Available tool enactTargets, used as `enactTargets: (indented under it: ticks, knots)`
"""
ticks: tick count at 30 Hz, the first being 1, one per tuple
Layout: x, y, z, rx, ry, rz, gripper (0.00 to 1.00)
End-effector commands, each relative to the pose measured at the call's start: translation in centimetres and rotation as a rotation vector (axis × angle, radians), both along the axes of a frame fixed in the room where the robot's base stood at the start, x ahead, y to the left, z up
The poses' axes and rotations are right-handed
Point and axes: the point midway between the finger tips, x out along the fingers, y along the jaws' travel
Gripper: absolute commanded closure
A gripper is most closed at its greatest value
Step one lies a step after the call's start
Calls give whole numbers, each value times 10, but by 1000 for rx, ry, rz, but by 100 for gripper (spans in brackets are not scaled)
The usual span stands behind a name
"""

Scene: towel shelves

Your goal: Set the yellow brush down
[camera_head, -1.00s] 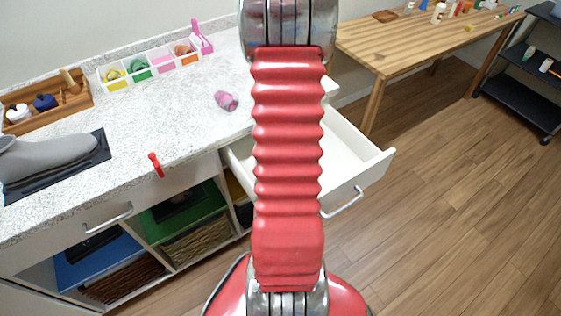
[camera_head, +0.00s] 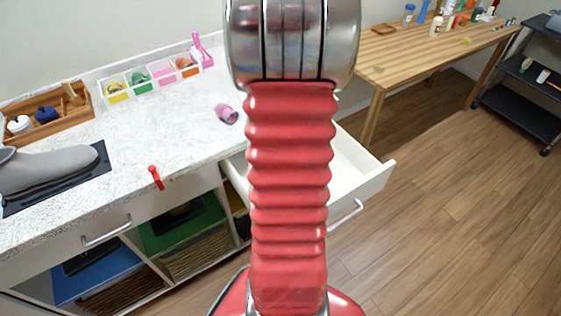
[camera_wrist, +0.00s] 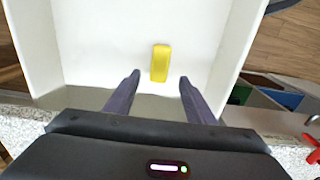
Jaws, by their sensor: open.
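The yellow brush (camera_wrist: 160,62) shows in the wrist view as a small yellow block. It lies on the white floor of the open drawer (camera_head: 376,182), which also shows in the wrist view (camera_wrist: 228,45). My gripper (camera_wrist: 160,77) is open above the drawer. Its two dark fingers are spread apart, and the brush shows between and just beyond their tips, with nothing gripped. In the head view my red arm hides the gripper, the brush and part of the drawer.
The speckled counter (camera_head: 150,120) holds a pink cup-like item (camera_head: 227,114), a divided white tray (camera_head: 128,94), a wooden box (camera_head: 75,107) and a grey shoe-like form (camera_head: 45,168). A red clip (camera_head: 156,177) is at its front edge. A wooden table (camera_head: 425,55) stands at right.

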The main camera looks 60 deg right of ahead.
Motion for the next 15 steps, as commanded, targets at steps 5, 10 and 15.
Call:
enactTargets:
  ticks: [5, 10, 15]
  knots:
    - [0, 0, 14, 0, 0, 0, 50]
    - [0, 1, 16, 1, 0, 0, 50]
    - [0, 1, 16, 1, 0, 1, 50]
